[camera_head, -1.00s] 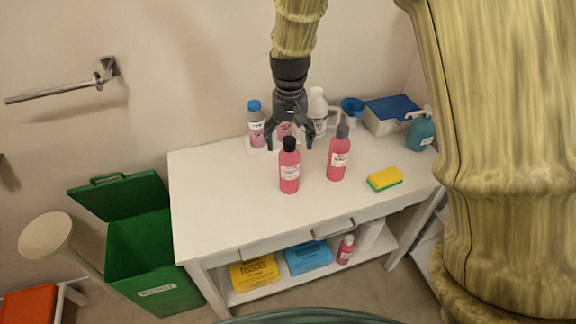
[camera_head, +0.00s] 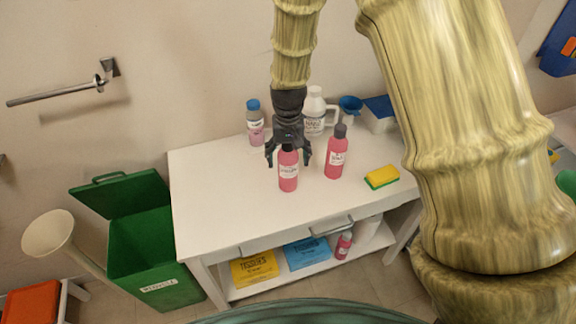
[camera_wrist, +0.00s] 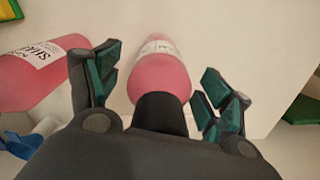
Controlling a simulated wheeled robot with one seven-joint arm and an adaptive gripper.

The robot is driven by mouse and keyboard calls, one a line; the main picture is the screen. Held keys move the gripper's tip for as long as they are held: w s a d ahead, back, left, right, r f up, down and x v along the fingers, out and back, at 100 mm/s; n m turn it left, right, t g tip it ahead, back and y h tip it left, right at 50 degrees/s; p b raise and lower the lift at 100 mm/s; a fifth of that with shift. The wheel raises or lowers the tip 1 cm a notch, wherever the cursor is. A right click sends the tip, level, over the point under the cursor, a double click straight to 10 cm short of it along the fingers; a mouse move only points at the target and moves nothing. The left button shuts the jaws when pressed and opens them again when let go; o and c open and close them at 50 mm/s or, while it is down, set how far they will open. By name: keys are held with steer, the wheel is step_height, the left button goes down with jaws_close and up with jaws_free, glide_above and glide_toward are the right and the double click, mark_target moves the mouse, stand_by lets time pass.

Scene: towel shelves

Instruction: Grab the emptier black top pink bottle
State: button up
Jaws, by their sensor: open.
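A pink bottle with a black top (camera_head: 288,173) stands upright near the front middle of the white table. A second pink bottle with a dark grey top (camera_head: 335,158) stands just to its right. My gripper (camera_head: 289,155) is open, pointing down over the first bottle, with its fingers on either side of the top. In the wrist view, this bottle (camera_wrist: 160,78) and its black top lie between the two open fingers, with gaps visible; the second bottle (camera_wrist: 40,72) is left of the left finger. I cannot tell the fill levels.
A yellow-green sponge (camera_head: 381,177) lies right on the table (camera_head: 230,205). A blue-capped bottle (camera_head: 255,128) and white jug (camera_head: 315,112) stand behind. A green bin (camera_head: 145,245) is left. The lower shelf holds another small pink bottle (camera_head: 343,246). The table's left front is clear.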

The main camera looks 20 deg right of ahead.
steer(key=shift+f, duration=0.15)
steer(key=c, duration=1.1)
